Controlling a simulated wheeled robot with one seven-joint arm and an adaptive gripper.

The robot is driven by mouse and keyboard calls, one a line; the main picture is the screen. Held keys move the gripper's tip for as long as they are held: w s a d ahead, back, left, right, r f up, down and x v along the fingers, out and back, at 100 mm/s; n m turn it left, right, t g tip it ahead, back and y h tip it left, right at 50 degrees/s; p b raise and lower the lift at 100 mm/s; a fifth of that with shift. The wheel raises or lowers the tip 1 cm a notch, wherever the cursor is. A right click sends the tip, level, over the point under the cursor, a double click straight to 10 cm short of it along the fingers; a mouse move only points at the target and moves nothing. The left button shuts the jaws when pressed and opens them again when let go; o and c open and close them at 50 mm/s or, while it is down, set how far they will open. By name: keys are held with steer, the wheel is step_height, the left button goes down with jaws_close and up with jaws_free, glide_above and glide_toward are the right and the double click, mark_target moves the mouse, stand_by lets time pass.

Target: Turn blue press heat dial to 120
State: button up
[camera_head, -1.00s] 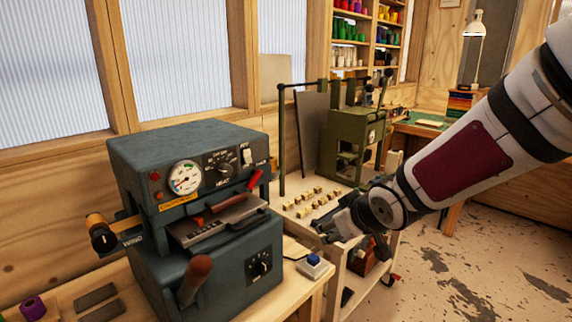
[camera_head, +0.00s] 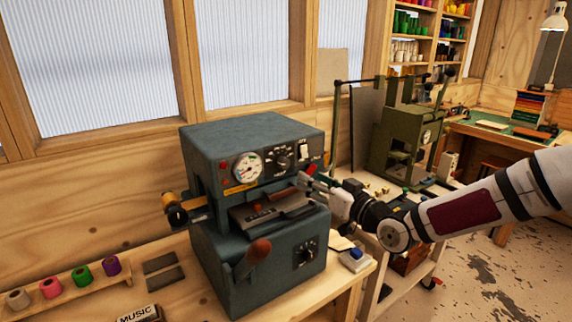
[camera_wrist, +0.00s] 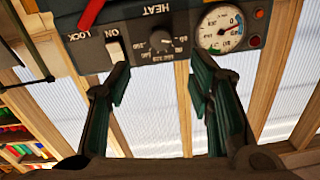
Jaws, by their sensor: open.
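The blue-grey press (camera_head: 255,136) stands on the wooden bench. Its black heat dial (camera_head: 282,158) is on the upper front panel, between the round gauge (camera_head: 247,167) and the white switch (camera_head: 304,150). In the wrist view, which is upside down, the heat dial (camera_wrist: 162,42) lies near the top under the word HEAT; its setting is too small to read. My gripper (camera_head: 309,180) is just in front of the panel, below and right of the dial. In the wrist view my gripper (camera_wrist: 160,72) is open and empty, its fingers spread to either side of the dial and apart from it.
A red lever (camera_wrist: 89,14) sits close to my gripper, beside the ON/LOCK switch (camera_wrist: 116,49). A second dial (camera_head: 306,253) is on the press's lower front. A green press (camera_head: 395,148) stands behind my arm.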

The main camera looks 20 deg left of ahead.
mark_target(286, 164)
steer(key=x, duration=1.2)
steer(key=shift+w+a+f, duration=0.1)
jaws_close()
